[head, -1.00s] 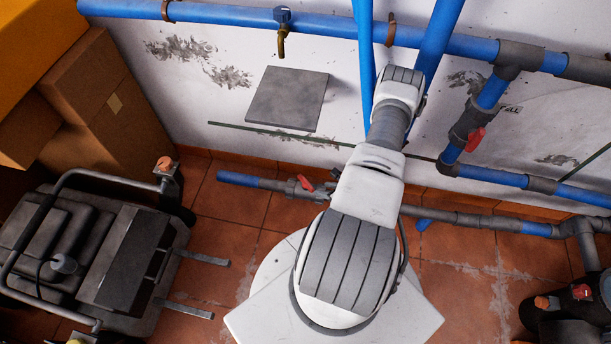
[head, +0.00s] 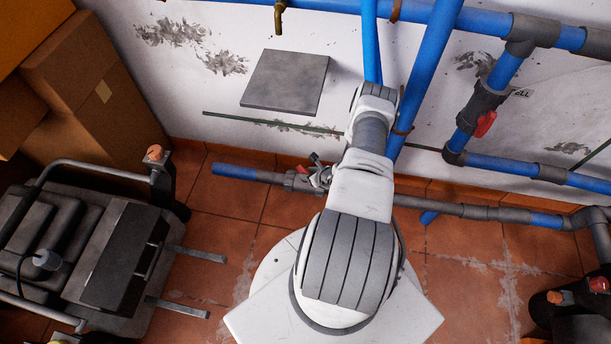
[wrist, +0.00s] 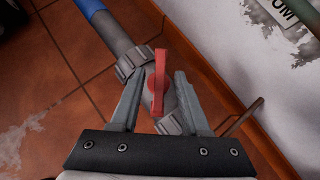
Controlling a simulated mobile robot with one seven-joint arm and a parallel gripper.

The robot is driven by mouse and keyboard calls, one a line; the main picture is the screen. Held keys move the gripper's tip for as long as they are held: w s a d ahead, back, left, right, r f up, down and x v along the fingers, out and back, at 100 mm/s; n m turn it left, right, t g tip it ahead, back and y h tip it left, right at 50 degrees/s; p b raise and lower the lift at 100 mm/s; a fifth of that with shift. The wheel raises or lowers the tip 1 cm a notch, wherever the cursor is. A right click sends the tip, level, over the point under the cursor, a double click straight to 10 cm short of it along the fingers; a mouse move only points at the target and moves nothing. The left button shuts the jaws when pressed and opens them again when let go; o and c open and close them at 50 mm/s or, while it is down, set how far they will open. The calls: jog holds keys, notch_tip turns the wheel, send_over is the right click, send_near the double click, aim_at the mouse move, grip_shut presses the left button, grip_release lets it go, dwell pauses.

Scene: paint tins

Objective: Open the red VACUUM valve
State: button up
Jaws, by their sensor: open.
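A red valve handle (wrist: 159,82) shows in the wrist view on a grey valve body (wrist: 171,122) in a low pipe by the wall. The handle lies at an angle to the pipe. My gripper (wrist: 160,74) is open, with one finger on each side of the handle; I cannot tell whether either touches it. In the head view, my gripper (head: 319,170) is at the low pipe's valve (head: 298,181), partly hiding it. A wall label (wrist: 284,12) is cut off in the wrist view, so its full word is not readable.
Another red-handled valve (head: 486,123) is on the pipe at right, near a partly readable label (head: 523,93). Blue pipes (head: 430,70) run down behind my arm. A dark machine (head: 90,250) stands at left, below cardboard boxes (head: 90,80). Tiled floor (head: 235,215) is open between.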

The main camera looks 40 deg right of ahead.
jog(key=shift+x, duration=0.95)
jog(key=shift+c, duration=0.2)
grip_shut()
